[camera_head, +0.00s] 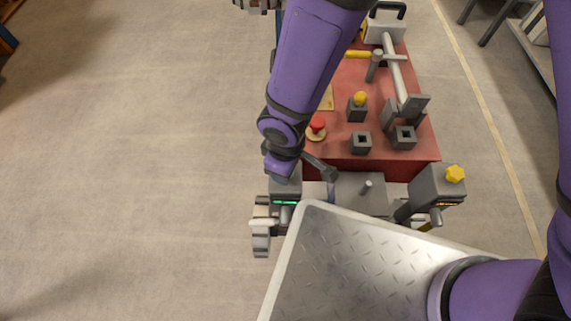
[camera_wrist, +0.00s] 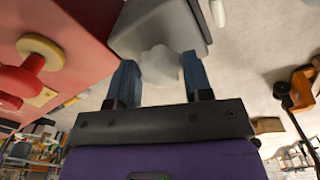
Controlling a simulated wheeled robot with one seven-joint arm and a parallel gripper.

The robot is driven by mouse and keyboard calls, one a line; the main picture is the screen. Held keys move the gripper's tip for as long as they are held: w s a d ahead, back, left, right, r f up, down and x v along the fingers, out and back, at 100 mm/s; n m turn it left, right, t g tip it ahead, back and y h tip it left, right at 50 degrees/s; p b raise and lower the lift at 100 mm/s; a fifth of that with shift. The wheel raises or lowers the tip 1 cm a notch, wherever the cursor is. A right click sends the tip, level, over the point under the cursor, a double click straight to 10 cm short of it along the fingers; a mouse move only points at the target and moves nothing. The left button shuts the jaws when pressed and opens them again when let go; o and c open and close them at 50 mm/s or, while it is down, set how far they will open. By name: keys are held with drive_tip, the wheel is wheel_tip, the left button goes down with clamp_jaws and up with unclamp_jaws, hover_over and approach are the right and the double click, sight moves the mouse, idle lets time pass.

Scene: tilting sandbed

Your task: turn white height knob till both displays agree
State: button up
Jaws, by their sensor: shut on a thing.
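The white knob (camera_wrist: 160,68) sits on a grey housing (camera_wrist: 158,25) in the wrist view. My gripper (camera_wrist: 159,60) has its two blue fingers on either side of the knob and is shut on it. In the head view my gripper (camera_head: 285,176) is over the top of the left grey housing (camera_head: 286,190) and hides the knob. A green-lit display (camera_head: 285,202) shows on that housing's near face. An orange-lit display (camera_head: 446,204) shows on the right grey housing (camera_head: 430,187), which carries a yellow knob (camera_head: 455,174). Both readings are too small to read.
A red machine bed (camera_head: 375,150) lies behind the housings, with a red button (camera_head: 317,124), a small yellow knob (camera_head: 360,99) and grey sockets on it. A metal tread plate (camera_head: 350,265) fills the near side. The floor at left is clear.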

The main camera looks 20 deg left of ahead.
drive_tip(key=o, duration=0.9)
drive_tip(key=shift+o, duration=0.2)
drive_tip(key=shift+r, duration=0.1)
wheel_tip(320, 180, up, 11)
drive_tip(key=shift+f, duration=0.2)
